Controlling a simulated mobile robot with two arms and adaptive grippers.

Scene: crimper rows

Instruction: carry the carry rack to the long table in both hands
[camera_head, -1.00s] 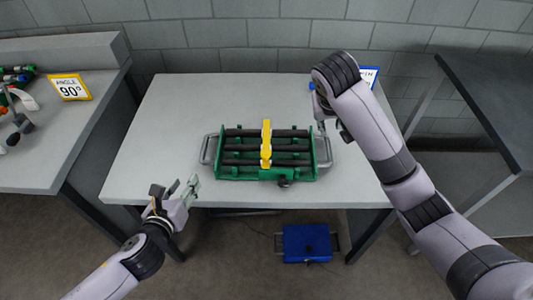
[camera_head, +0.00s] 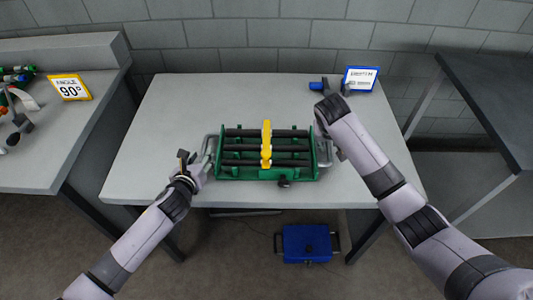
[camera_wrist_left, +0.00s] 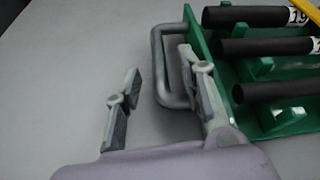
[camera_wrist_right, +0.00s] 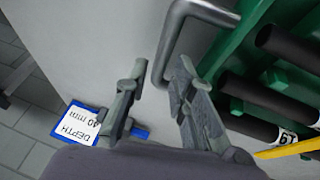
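The carry rack (camera_head: 228,170) is a green frame with dark rods, a yellow bar across its middle and a grey handle at each end. It sits on the light grey table (camera_head: 270,100). My left gripper (camera_head: 193,165) is open at the left handle (camera_wrist_left: 158,65), whose bar shows between the fingers (camera_wrist_left: 160,95) in the left wrist view. My right gripper (camera_wrist_right: 158,92) is open at the right handle (camera_wrist_right: 172,45), which reaches between its fingertips in the right wrist view. In the head view my right arm partly hides that handle. I cannot tell which table is the long one.
A blue-framed sign (camera_head: 360,78) and a small blue item (camera_head: 317,86) are at the table's back right. A bench (camera_head: 50,150) with an angle sign (camera_head: 70,88) stands left, a dark table (camera_head: 490,90) right. A blue box (camera_head: 307,240) is below.

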